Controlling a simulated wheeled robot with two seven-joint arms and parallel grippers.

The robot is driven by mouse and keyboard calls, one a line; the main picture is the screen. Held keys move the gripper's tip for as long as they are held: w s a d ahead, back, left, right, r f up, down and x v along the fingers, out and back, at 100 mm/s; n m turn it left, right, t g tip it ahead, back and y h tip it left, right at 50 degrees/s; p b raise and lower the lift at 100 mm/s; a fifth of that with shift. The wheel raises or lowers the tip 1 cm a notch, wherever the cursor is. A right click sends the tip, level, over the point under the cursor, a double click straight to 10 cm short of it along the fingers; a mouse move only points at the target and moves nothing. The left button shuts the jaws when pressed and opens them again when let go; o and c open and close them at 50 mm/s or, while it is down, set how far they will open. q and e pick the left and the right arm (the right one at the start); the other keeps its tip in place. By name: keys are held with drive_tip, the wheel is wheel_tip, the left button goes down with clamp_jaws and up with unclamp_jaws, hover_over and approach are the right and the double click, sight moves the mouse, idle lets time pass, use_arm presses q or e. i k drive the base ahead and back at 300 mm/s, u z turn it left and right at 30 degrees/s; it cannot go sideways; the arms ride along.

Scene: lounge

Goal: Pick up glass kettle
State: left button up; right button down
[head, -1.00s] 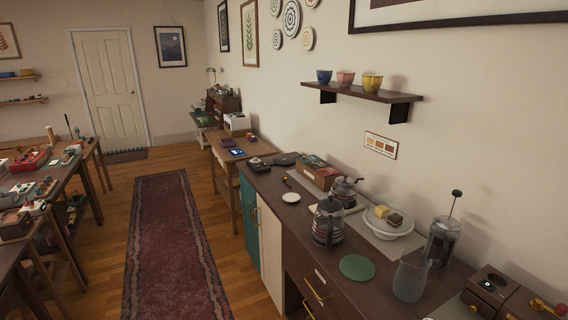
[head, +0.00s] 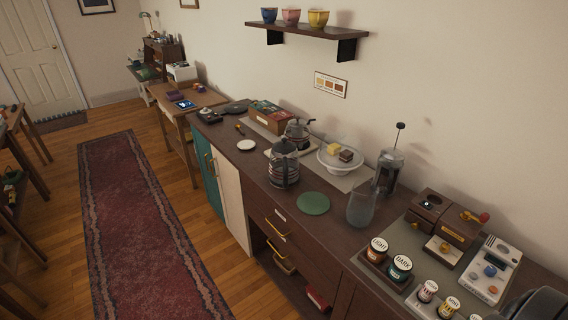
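A glass vessel with a dark lid and dark bands (head: 284,167), which looks like the glass kettle, stands upright on the dark wooden counter (head: 330,226), left of a round green mat (head: 313,203). A smaller pot with a dark lid (head: 298,131) stands just behind it. A clear, open glass jug (head: 361,206) stands to the right of the mat. I cannot tell for certain which vessel the task names. Neither of my grippers is in view.
Labelled jars (head: 400,267), a wooden grinder box (head: 424,207) and a white device (head: 490,270) crowd the right. Open floor with a red rug (head: 140,220) lies left.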

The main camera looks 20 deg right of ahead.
sight(284, 170)
drive_tip(key=u, duration=0.25)
drive_tip(key=i, duration=4.2)
drive_tip(key=z, duration=3.85)
